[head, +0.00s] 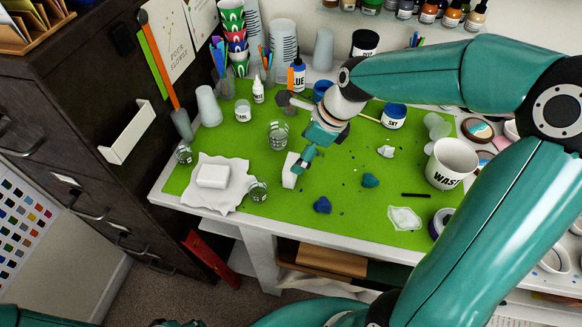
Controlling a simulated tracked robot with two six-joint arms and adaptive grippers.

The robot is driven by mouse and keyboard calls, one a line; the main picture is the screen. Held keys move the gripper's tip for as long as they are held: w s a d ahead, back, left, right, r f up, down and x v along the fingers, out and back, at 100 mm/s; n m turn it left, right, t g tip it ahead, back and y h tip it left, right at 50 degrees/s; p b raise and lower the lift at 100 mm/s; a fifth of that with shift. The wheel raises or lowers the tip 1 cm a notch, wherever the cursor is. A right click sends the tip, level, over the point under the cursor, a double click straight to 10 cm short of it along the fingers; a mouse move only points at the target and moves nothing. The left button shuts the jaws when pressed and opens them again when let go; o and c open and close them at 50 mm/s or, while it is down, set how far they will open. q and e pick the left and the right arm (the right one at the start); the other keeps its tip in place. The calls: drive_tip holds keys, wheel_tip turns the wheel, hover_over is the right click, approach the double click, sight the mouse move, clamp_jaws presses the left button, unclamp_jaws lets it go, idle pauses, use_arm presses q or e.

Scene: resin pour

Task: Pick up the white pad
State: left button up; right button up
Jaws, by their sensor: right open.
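A white, thick, rounded block (212,176), which looks like a pad, lies on a crumpled white cloth (236,190) at the left front of the green mat. A second, smaller white block (290,171) stands on the mat right at the fingertips of my right gripper (298,166). I cannot tell which of the two is the white pad. My right gripper is open and points down at the smaller block, partly covering it; whether it touches is unclear. My left gripper does not show.
Bottles and stacked cups (284,45) crowd the back. A dark cabinet (75,120) borders the left.

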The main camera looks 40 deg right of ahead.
sight(292, 163)
drive_tip(key=shift+x, duration=1.2)
drive_tip(key=x, duration=0.2)
drive_tip(key=a+p+x, duration=0.1)
drive_tip(key=x, duration=0.2)
drive_tip(key=shift+r, duration=0.15)
drive_tip(key=shift+w+f, duration=0.1)
drive_tip(key=shift+f, duration=0.3)
drive_tip(key=shift+c, duration=0.2)
drive_tip(key=c, duration=0.9)
drive_tip(key=shift+r, duration=0.15)
